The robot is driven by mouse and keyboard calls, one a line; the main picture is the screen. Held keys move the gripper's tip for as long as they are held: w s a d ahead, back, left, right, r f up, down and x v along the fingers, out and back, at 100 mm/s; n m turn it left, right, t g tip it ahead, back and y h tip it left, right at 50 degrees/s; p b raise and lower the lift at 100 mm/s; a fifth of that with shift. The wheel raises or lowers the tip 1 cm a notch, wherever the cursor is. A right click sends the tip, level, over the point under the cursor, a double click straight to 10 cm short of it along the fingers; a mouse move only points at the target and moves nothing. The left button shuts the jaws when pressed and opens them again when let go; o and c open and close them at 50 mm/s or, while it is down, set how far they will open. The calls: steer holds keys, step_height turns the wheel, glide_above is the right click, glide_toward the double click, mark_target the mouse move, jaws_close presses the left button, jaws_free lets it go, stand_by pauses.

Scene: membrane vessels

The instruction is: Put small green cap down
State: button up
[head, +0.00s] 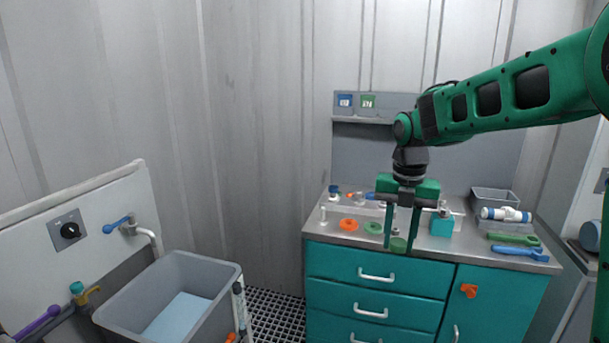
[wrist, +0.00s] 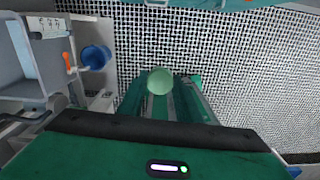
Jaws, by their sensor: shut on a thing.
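The small green cap (head: 398,244) is between the fingertips of my gripper (head: 399,248), which is shut on it. In the head view my gripper points down in front of the counter top (head: 332,232), near its front edge; I cannot tell how far the cap is above or in front of that edge. In the wrist view the cap shows as a pale green round face (wrist: 160,81) at the far end of the two green fingers (wrist: 163,97). The fingers hide part of its sides.
An orange ring (head: 348,225) and a green ring (head: 374,228) lie on the counter left of my gripper. A teal block (head: 442,225), a grey bin (head: 493,198), and green (head: 513,239) and blue (head: 519,252) wrenches are to the right. A grey tub (head: 213,268) stands left.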

mark_target(397, 238)
steer(key=shift+w+f+m, duration=0.4)
steer(key=shift+w+f, duration=0.15)
steer(key=shift+f, duration=0.25)
steer(key=shift+w+f+m, duration=0.1)
steer(key=shift+f+m, duration=0.55)
steer(key=shift+m, duration=0.15)
steer(key=d+f+m, duration=0.4)
steer(key=f+m, duration=0.9)
steer(key=m, duration=0.1)
steer(key=w+d+f+m, duration=0.1)
steer(key=d+f+m, duration=0.2)
steer(key=f+m, duration=1)
steer(key=shift+w+d+m, duration=0.25)
steer(key=shift+d+m, duration=0.15)
steer(key=shift+m, duration=0.8)
steer(key=shift+a, duration=0.15)
